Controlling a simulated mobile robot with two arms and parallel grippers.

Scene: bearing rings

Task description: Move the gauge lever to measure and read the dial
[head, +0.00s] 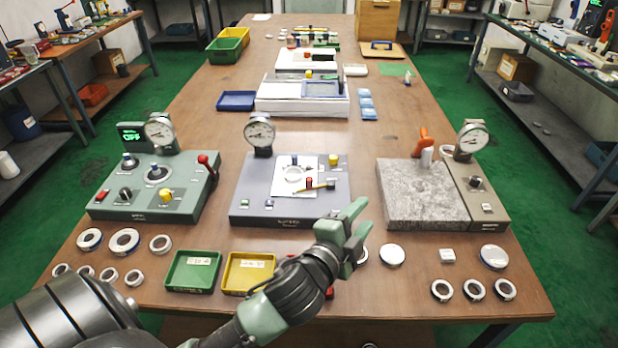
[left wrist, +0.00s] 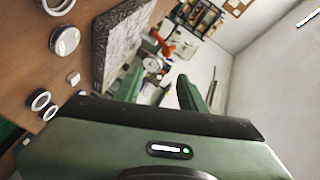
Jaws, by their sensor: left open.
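Three gauge stations stand across the table. The left green station (head: 150,205) has a dial gauge (head: 160,130), a lit display and a red-knobbed lever (head: 206,166). The middle grey station (head: 270,180) has a dial gauge (head: 259,133), a ring on a white sheet and a red knob (head: 309,184). The right granite station (head: 425,195) has a dial gauge (head: 472,138) and an orange handle (head: 423,140). My left gripper (head: 361,226) is open and empty, between the middle and granite stations near their front edges. Its fingers (left wrist: 160,92) also show apart in the left wrist view. The dial readings are too small to tell.
Green (head: 192,288) and yellow (head: 247,289) trays lie at the front edge. Several bearing rings (head: 124,241) lie front left; more rings (head: 474,289) and discs (head: 392,255) lie front right. White blocks (head: 300,105) and bins stand farther back.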

